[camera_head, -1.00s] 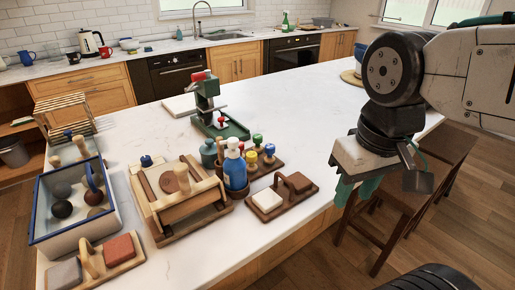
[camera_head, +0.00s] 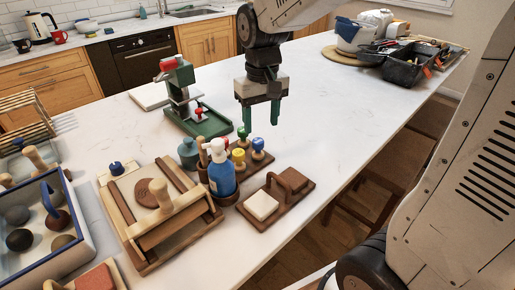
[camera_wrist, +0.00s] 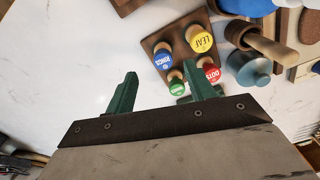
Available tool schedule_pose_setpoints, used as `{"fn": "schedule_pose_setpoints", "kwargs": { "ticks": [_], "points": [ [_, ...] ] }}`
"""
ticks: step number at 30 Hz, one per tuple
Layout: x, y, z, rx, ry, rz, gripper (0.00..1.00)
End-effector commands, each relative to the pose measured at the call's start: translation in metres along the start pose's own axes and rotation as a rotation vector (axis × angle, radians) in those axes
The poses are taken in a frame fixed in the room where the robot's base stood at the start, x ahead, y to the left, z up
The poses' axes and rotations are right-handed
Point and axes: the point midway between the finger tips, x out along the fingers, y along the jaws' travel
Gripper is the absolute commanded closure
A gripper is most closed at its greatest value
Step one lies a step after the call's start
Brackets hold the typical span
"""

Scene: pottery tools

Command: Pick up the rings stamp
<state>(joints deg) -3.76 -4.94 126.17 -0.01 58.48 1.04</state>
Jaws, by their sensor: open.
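The rings stamp has a blue round top marked RINGS (camera_wrist: 163,58). It stands in a small wooden rack (camera_wrist: 149,42); in the head view the blue top (camera_head: 258,144) is at the rack's right end. Beside it are a yellow LEAF stamp (camera_wrist: 200,39), a red DOTS stamp (camera_wrist: 209,74) and a green-topped stamp (camera_wrist: 177,87). My gripper (camera_head: 260,115) is open and empty, pointing down above the counter just behind the rack. In the wrist view its two fingers (camera_wrist: 160,80) are spread, with the blue top beyond them and the green top close to the right finger.
A blue pump bottle (camera_head: 221,173) and a teal jar (camera_head: 188,153) stand left of the rack. A green press (camera_head: 190,105) is behind, left of my gripper. A wooden tray with a white block (camera_head: 261,205) lies in front.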

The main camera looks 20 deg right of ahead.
Motion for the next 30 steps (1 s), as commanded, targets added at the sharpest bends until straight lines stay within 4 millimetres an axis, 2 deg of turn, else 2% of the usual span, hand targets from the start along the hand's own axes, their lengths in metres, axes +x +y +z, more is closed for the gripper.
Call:
{"fn": "schedule_pose_setpoints", "kwargs": {
  "ticks": [4, 21, 29, 30],
  "points": [
    [0.012, -0.001, -0.011, -0.001, -0.007, 0.000, 0.46],
    [0.082, -0.003, -0.011, 0.000, -0.007, 0.000, 0.46],
    [0.085, -0.003, -0.011, 0.000, -0.005, 0.000, 0.46],
    [0.085, -0.003, -0.011, 0.000, -0.005, 0.000, 0.54]
  ]
}}
